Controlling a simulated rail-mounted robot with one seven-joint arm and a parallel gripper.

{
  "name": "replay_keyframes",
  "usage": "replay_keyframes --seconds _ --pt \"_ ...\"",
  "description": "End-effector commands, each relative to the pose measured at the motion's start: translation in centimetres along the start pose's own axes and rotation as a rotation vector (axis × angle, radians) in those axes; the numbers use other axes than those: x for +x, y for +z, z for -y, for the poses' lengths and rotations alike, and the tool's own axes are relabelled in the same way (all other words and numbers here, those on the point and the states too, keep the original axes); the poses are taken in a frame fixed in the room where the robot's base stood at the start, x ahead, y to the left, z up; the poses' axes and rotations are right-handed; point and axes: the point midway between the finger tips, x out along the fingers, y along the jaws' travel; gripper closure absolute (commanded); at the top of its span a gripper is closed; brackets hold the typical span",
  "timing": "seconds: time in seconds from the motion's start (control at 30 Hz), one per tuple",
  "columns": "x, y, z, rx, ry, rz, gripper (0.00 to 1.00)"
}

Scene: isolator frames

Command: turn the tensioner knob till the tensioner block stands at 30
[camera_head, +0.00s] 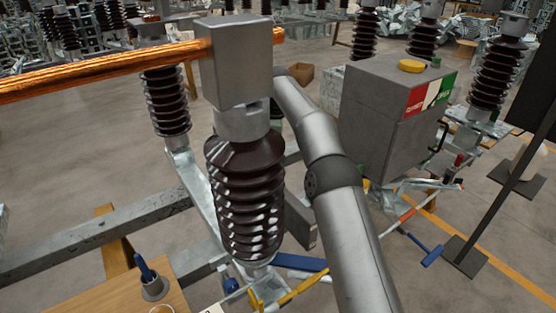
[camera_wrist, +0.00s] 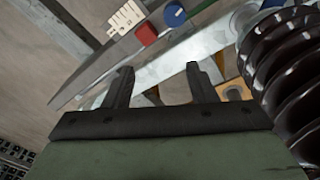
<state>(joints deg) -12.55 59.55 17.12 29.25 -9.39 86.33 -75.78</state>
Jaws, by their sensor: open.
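In the wrist view my gripper (camera_wrist: 160,82) is open, with two dark fingers apart and nothing between them. Beyond the fingertips, at the top, a round blue knob (camera_wrist: 175,14) sits by a grey metal beam (camera_wrist: 165,65). A small red block (camera_wrist: 146,33) lies left of the knob, and a pale plate with dark marks (camera_wrist: 125,19) is left of that. These look like the tensioner parts, but I cannot read any number or the block's position. My gripper is apart from all of them.
A ribbed brown insulator (camera_head: 245,195) stands close beside my arm, and its ribs fill the right of the wrist view (camera_wrist: 285,65). A copper bar (camera_head: 110,75) crosses at upper left. A grey cabinet (camera_head: 385,125) stands right of my arm. A wooden bench (camera_head: 110,295) is at lower left.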

Motion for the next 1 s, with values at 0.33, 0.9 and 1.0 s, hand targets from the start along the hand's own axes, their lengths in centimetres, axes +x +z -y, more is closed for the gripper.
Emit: replay_keyframes --seconds 0.33,0.9,1.0 --pt "-7.8 -12.6 -9.5 0.202 0.444 -0.706 0.48" --pt "-23.0 -3.3 -20.6 1.412 0.915 -1.475 0.48" --pt "-21.6 0.4 -20.6 1.724 0.921 -1.473 0.48"
